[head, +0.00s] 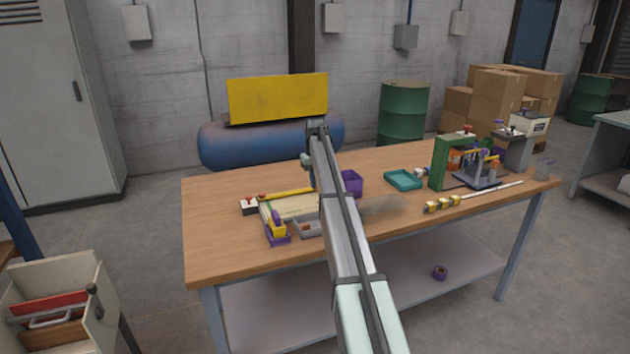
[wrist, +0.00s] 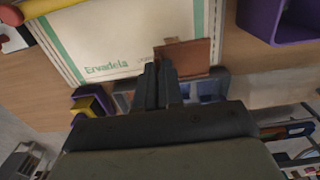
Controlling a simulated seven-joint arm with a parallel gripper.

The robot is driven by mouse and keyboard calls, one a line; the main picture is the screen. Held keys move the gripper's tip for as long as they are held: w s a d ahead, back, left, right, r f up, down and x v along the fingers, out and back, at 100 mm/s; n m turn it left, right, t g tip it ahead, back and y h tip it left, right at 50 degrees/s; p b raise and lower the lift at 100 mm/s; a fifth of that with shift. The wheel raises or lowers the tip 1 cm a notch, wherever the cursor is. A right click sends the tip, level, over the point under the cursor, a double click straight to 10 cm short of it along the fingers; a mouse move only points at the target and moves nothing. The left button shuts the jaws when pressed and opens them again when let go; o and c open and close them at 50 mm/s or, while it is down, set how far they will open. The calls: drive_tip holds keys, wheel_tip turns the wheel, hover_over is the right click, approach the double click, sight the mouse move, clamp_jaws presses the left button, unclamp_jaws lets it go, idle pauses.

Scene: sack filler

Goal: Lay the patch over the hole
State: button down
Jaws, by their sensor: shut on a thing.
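The cream sack (head: 290,207) lies flat at the left front of the workbench. In the wrist view the sack (wrist: 110,35) shows a green border line and green lettering. A brown square patch (wrist: 190,60) shows at the fingertips of my gripper (wrist: 160,67), over the sack's edge near the lettering. My gripper is shut on the patch, at its left part. A small darker edge shows at the patch's upper left; I cannot tell if it is the hole. No hole shows clearly. In the head view my arm hides the gripper and the patch.
A grey tray (head: 308,228) lies in front of the sack. A purple bin (head: 351,183) stands to its right, and a yellow and purple holder (head: 277,235) by its front left corner. A teal tray (head: 403,180) and green frame (head: 440,163) stand farther right.

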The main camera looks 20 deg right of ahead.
drive_tip(key=shift+f, duration=2.65)
drive_tip(key=shift+f, duration=0.45)
drive_tip(key=c, duration=1.2)
unclamp_jaws()
drive_tip(key=shift+r, duration=0.1)
